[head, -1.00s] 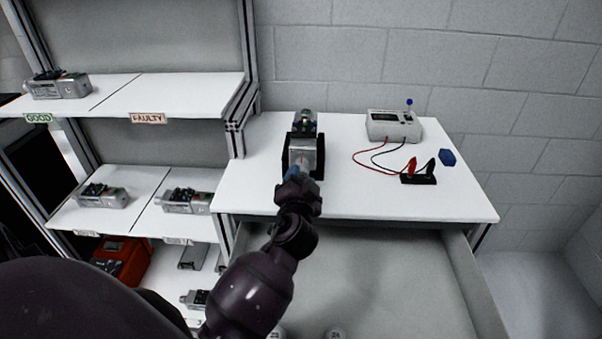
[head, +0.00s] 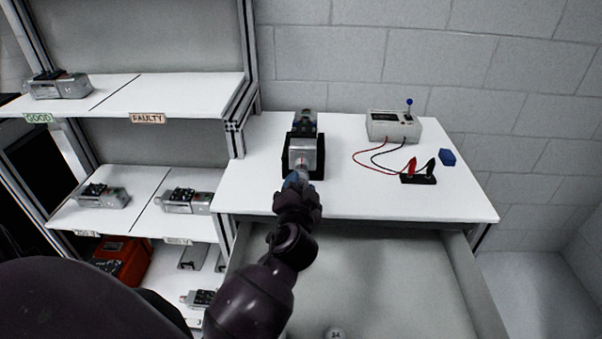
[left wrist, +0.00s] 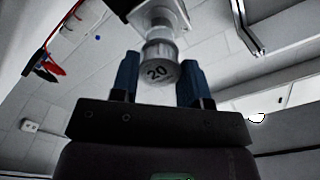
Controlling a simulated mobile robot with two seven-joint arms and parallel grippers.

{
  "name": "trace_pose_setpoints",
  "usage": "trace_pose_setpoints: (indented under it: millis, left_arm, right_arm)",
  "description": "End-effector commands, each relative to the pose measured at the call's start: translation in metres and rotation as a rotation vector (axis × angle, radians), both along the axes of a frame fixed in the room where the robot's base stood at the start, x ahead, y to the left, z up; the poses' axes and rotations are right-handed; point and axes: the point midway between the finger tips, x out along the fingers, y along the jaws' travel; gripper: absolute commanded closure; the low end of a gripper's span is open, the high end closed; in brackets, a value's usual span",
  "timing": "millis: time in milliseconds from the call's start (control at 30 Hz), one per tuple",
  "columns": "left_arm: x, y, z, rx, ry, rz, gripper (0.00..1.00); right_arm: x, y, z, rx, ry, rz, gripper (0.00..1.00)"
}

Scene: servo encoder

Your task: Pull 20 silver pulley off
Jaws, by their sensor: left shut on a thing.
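The silver pulley marked 20 (left wrist: 158,72) sits between the blue fingertips of my left gripper (left wrist: 158,80) in the left wrist view, its numbered face towards the camera. The gripper is shut on it. Behind the pulley is the silver shaft end of the servo motor; I cannot tell whether the pulley is still around the shaft. In the head view my left gripper (head: 295,180) is at the near end of the servo motor (head: 302,151), which lies in a black holder (head: 320,163) on the white table. My right gripper is not in view.
A tester box (head: 394,126) with red and black leads and a blue piece (head: 447,157) are on the table's right. An open drawer (head: 380,270) below holds a pulley marked 24 (head: 335,334). Shelves with several motors stand at left, labelled GOOD and FAULTY above.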

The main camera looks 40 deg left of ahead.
Motion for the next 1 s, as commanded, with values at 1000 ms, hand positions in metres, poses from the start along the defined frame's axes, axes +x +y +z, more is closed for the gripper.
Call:
trace_pose_setpoints:
  millis: [1000]
  left_arm:
    - [-0.043, -0.027, -0.001, 0.000, 0.001, -0.001, 0.81]
  right_arm:
    - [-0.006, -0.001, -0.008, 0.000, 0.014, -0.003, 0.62]
